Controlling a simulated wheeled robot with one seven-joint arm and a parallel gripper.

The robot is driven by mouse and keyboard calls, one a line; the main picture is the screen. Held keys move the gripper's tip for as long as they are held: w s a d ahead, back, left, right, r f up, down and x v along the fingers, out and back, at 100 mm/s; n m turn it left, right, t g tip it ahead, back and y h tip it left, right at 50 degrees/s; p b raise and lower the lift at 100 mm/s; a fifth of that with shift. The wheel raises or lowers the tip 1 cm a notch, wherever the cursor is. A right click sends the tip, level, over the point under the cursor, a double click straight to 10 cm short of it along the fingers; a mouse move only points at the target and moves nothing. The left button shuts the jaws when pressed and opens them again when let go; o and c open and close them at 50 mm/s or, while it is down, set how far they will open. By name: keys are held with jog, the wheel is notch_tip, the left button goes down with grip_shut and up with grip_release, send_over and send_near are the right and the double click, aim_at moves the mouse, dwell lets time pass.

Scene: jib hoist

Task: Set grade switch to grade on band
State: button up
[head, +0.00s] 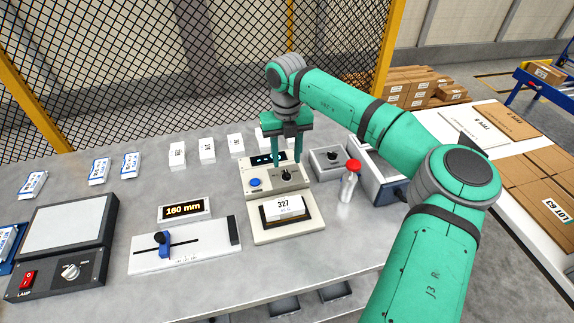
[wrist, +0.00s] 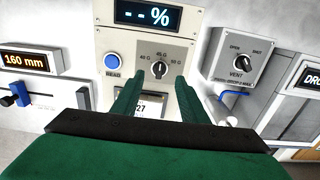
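The grade switch is a dark rotary knob (wrist: 159,69) on the cream meter (wrist: 189,62), with small gram labels at left, top and right. Its pointer looks roughly upright, toward the top label. In the head view the knob (head: 286,174) shows just below my gripper's fingertips. My gripper (head: 286,161) is open and points down over the meter. In the wrist view its two fingers (wrist: 155,85) stand apart, below and to either side of the knob, with nothing between them. I cannot tell whether they touch the panel.
A blue READ button (wrist: 113,61) is left of the knob, and a "-- %" display (wrist: 148,15) is above.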

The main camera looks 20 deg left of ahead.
aim_at(287, 172)
jog(key=shift+r, duration=2.75)
